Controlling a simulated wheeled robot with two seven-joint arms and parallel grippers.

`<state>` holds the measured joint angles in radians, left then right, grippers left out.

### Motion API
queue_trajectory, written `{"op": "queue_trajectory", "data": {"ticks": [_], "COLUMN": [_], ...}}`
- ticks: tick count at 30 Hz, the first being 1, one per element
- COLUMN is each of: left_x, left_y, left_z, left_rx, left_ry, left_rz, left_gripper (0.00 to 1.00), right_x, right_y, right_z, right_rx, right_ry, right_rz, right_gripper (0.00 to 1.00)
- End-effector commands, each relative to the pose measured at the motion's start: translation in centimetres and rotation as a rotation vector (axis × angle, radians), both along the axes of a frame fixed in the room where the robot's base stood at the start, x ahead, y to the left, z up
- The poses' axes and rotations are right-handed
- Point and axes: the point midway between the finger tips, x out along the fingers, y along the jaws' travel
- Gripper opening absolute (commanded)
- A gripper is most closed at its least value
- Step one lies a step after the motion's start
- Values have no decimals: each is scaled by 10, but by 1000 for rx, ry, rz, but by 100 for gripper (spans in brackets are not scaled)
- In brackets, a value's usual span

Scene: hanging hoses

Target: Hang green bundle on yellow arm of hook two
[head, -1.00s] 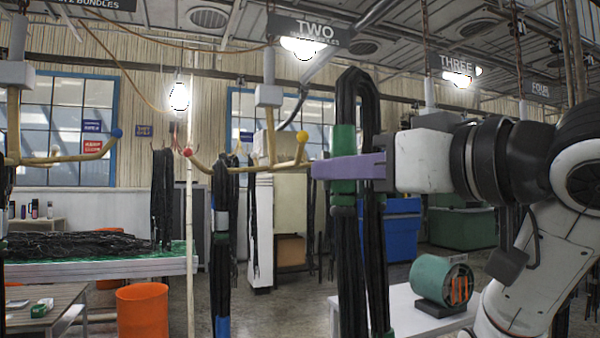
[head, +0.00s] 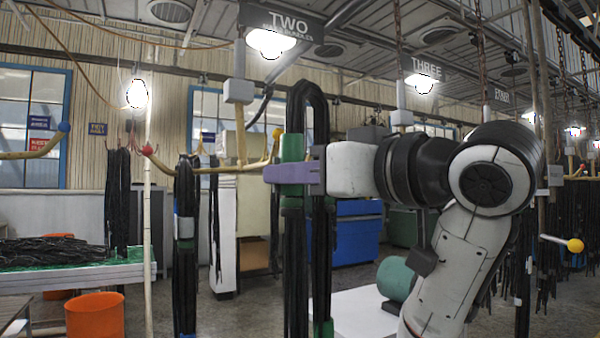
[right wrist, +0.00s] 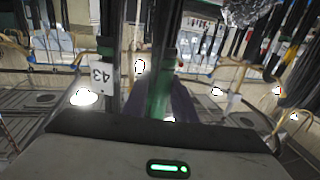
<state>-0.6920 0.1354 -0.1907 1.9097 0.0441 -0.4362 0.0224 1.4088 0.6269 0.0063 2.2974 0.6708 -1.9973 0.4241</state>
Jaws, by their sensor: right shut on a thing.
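The green bundle is a looped set of black hoses (head: 308,95) with green tape (head: 293,150). It hangs upright from my right gripper (head: 290,172), whose purple fingers are shut on it at the tape. Green tape between the fingers also shows in the right wrist view (right wrist: 160,95). Hook two (head: 239,120), under the TWO sign (head: 282,22), has a red-tipped left arm (head: 148,150) and a yellow-tipped right arm (head: 277,133). The bundle's loop top is higher than the yellow tip and just right of it in the picture. Their depth gap is unclear. My left gripper is out of view.
A black bundle with white and blue tape (head: 185,229) hangs on hook two's red-tipped arm. An orange bin (head: 95,315) and a table of hoses (head: 75,275) are at left. A blue container (head: 358,240) stands behind the held bundle.

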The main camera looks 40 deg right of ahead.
Motion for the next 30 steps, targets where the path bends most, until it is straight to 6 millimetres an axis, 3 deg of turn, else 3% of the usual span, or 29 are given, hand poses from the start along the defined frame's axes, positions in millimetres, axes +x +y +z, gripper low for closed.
{"op": "queue_trajectory", "data": {"ticks": [20, 30], "left_x": [6, 5], "left_y": [0, 0], "left_z": [3, -8], "left_rx": [0, 0], "left_ry": [-10, -9], "left_rz": [0, 0], "left_gripper": [47, 47], "right_x": [40, 59], "right_y": [-8, -14], "right_z": [-4, -7], "right_rx": [4, 1], "right_ry": [-4, -9], "right_rz": [5, 2], "right_gripper": [0, 0]}}
